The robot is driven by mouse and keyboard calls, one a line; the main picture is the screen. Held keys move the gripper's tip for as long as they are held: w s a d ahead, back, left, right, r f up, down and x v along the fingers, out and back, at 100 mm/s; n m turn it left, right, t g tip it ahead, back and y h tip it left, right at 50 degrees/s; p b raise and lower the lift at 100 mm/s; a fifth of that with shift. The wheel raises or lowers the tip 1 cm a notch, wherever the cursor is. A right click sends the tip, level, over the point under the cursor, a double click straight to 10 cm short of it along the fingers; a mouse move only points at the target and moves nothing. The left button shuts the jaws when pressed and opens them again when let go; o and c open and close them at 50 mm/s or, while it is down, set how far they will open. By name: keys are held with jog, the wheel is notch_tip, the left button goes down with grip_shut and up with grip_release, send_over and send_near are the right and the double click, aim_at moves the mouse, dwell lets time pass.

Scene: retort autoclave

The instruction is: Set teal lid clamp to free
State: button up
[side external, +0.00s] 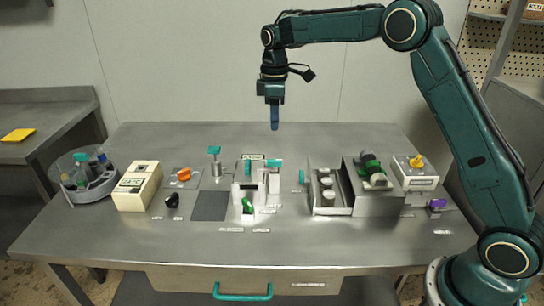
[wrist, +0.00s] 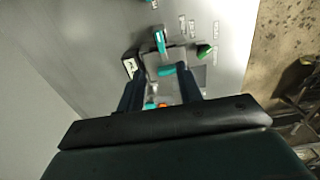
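Two teal handles show at the small grey and white fixture (side external: 240,190) mid-table. One teal handle (side external: 275,163) tops the white block on the right, and it also shows in the wrist view (wrist: 160,41). The other teal handle (side external: 247,167) stands at the back of the fixture and shows between my fingers in the wrist view (wrist: 166,71). I cannot tell which is the lid clamp; the labels are too small to read. My gripper (side external: 274,128) hangs fingers down above the fixture, clear of it. In the wrist view its fingers (wrist: 160,74) are apart, with nothing held.
A green lever (side external: 247,205) is at the fixture's front. A teal-topped post (side external: 214,152), orange knob (side external: 184,174) and black knob (side external: 172,200) stand left. A cream box (side external: 138,186) is farther left.

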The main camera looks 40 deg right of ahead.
aim_at(274, 160)
notch_tip(274, 160, down, 13)
jog(key=shift+f, duration=0.1)
dwell(0.6)
grip_shut()
